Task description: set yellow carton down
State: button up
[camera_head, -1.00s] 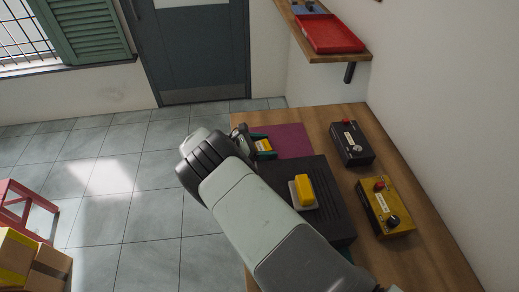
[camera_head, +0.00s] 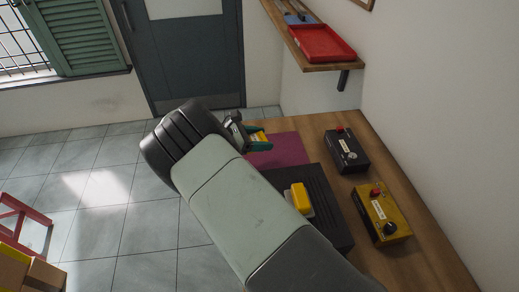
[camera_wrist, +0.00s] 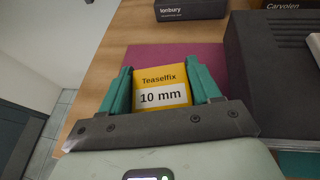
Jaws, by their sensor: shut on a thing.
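The yellow carton (camera_wrist: 162,84), with a white label reading "Teaselfix 10 mm", is between the green fingers of my gripper (camera_wrist: 163,92) in the wrist view. My gripper is shut on it. The mat spreads behind and beside the carton in the wrist view. I cannot tell whether the carton touches the mat.
A dark ridged slab (camera_head: 325,205) beside the mat bears a yellow block (camera_head: 301,197) on a pale base. A black box (camera_head: 347,150) and a yellow box with knobs (camera_head: 381,213) stand along the wall. A shelf with a red tray (camera_head: 322,43) hangs above.

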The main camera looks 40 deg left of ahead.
jog(key=shift+w+d+r, duration=0.45)
jog(key=shift+w+r, duration=0.2)
jog(key=shift+r, duration=0.2)
jog(key=w+d+n+t+y, duration=0.1)
jog(key=w+d+n+y, duration=0.1)
jog(key=w+d, duration=0.8)
send_over(305, 154)
notch_tip(305, 154, down, 5)
jog(key=shift+f, duration=2.15)
jog(key=shift+f, duration=0.15)
jog(key=o, duration=1.1)
